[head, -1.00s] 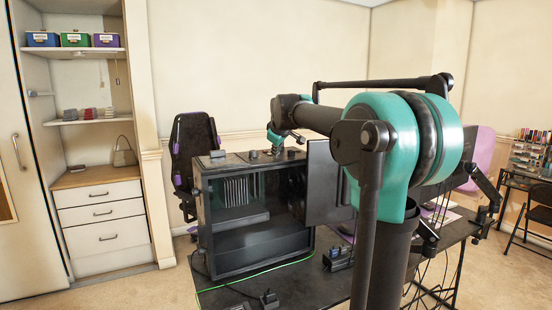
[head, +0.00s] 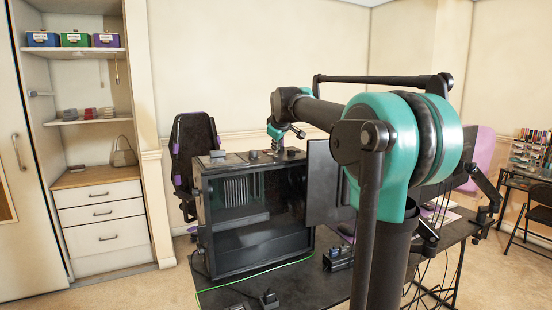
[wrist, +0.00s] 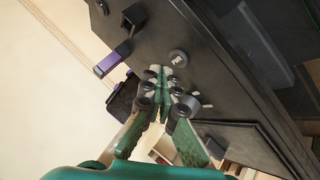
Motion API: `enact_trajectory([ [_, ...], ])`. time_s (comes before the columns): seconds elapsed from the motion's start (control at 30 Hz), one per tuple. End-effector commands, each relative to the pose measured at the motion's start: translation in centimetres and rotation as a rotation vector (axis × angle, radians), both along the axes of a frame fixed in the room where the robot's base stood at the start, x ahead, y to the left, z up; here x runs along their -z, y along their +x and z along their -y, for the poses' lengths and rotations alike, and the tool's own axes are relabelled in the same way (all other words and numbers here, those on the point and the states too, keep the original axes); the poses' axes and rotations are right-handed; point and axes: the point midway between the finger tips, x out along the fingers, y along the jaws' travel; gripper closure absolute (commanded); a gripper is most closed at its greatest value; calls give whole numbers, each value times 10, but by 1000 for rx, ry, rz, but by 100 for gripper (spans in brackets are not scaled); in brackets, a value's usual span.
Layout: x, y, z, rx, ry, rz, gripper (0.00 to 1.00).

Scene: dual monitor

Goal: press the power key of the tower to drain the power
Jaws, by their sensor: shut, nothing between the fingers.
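The black computer tower (head: 203,228) stands on the desk with its side open in the head view, and fills much of the wrist view (wrist: 235,75). The round dark power key (wrist: 178,57), marked PWR, is on its dark top panel. My gripper (wrist: 160,72) is shut and empty, its green fingertips close to the key, a little left of and below it in the wrist view. I cannot tell whether they touch the panel. In the head view my gripper (head: 278,146) is small above the tower's top, and the key cannot be made out.
The dark desk (head: 300,285) carries a green cable and small dark items. A black and purple chair (head: 190,145) is behind the tower. Small blocks (head: 217,154) sit on the tower's top.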

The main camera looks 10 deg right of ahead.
Motion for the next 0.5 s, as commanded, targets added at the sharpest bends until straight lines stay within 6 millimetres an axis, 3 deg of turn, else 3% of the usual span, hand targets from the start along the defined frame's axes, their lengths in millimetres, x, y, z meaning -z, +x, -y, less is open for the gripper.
enact_trajectory([
  [0.5, -44, 0, 0, 0, 0, 0, 100],
])
